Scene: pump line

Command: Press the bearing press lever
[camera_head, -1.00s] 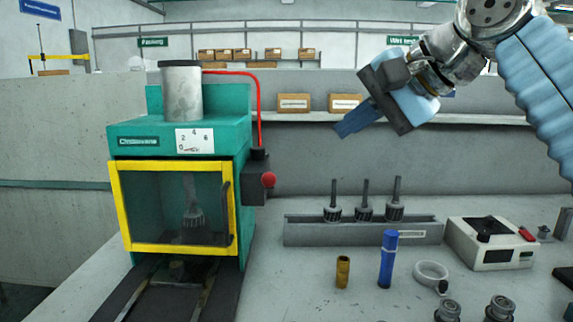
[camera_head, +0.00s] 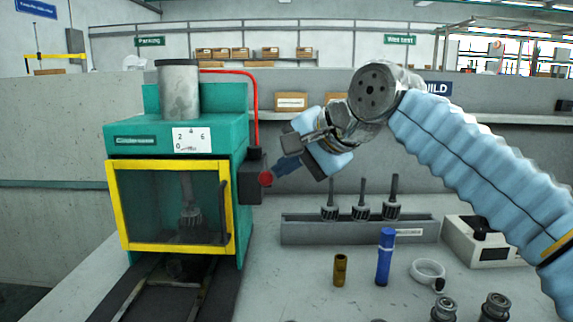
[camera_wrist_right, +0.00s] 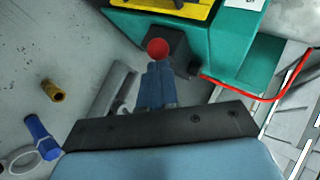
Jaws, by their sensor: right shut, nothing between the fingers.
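The bearing press (camera_head: 178,145) is a green machine with a yellow-framed guard door, shut in front. Its lever shows as a red ball knob (camera_head: 265,179) on a dark box on the press's right side; the knob also shows in the right wrist view (camera_wrist_right: 158,48). My right gripper (camera_head: 280,171) is shut and empty, its blue fingers pointing left at the knob. The fingertips look very close to the knob; I cannot tell whether they touch. In the right wrist view the shut fingers (camera_wrist_right: 157,70) lie just below the knob. My left gripper is not in view.
A grey rack (camera_head: 360,231) with several upright shafts stands right of the press. A brass sleeve (camera_head: 340,270), a blue tube (camera_head: 385,257) and a white ring (camera_head: 428,271) are on the bench. A red hose (camera_head: 256,105) runs above the lever box.

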